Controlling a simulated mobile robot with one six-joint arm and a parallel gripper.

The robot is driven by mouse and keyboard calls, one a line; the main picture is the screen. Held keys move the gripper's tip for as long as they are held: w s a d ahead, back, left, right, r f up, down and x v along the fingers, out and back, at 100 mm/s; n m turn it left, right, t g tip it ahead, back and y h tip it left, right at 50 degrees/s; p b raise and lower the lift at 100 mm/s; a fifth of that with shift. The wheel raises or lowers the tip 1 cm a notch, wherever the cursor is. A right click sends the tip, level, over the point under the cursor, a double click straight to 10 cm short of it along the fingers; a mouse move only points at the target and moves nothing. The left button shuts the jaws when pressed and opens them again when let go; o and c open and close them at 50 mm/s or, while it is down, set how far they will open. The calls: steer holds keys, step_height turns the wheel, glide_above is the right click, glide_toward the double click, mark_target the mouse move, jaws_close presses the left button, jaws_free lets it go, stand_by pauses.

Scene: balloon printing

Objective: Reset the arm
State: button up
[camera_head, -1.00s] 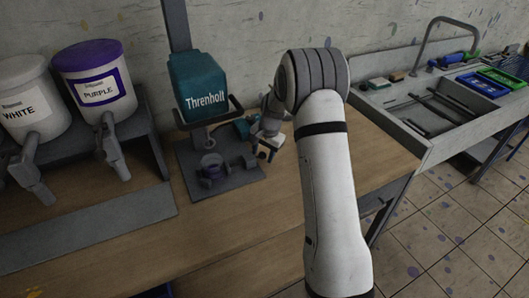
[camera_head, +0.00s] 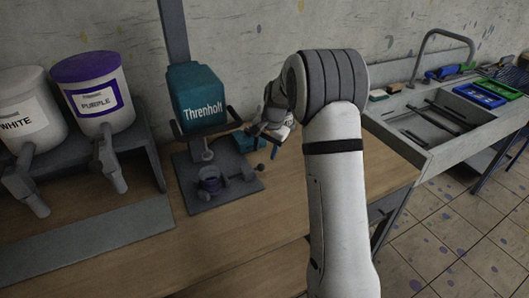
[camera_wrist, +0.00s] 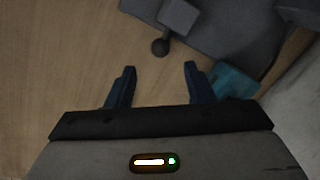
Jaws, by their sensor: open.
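My white arm rises through the middle of the head view and bends away at its top joint. My gripper (camera_wrist: 160,70) is open in the wrist view, with two dark blue fingers apart and nothing between them. In the head view the gripper end is partly hidden behind the arm, right of the teal Threnholt machine (camera_head: 199,95). The machine's grey base (camera_head: 222,191) stands on the wooden table. A dark ball knob (camera_wrist: 160,47) lies just beyond the fingertips in the wrist view, apart from them.
White (camera_head: 28,112) and purple (camera_head: 93,92) paint containers stand on a grey rack at left. A sink (camera_head: 430,125) with blue (camera_head: 480,95) and green trays is at right. The wooden table front (camera_head: 170,255) is clear.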

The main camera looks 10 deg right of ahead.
steer(key=s+a+r+n, duration=0.1)
steer(key=s+r+n, duration=0.1)
steer(key=s+r, duration=0.5)
steer(key=s+r+n, duration=0.2)
steer(key=s+r, duration=0.3)
steer(key=s, duration=0.4)
steer(key=s+n+t+h, duration=0.1)
steer(key=s+n, duration=0.3)
steer(key=s, duration=1.5)
steer(key=shift+s+a+n+t+h, duration=0.25)
steer(key=shift+s+n+t+h, duration=0.05)
steer(key=shift+s, duration=0.05)
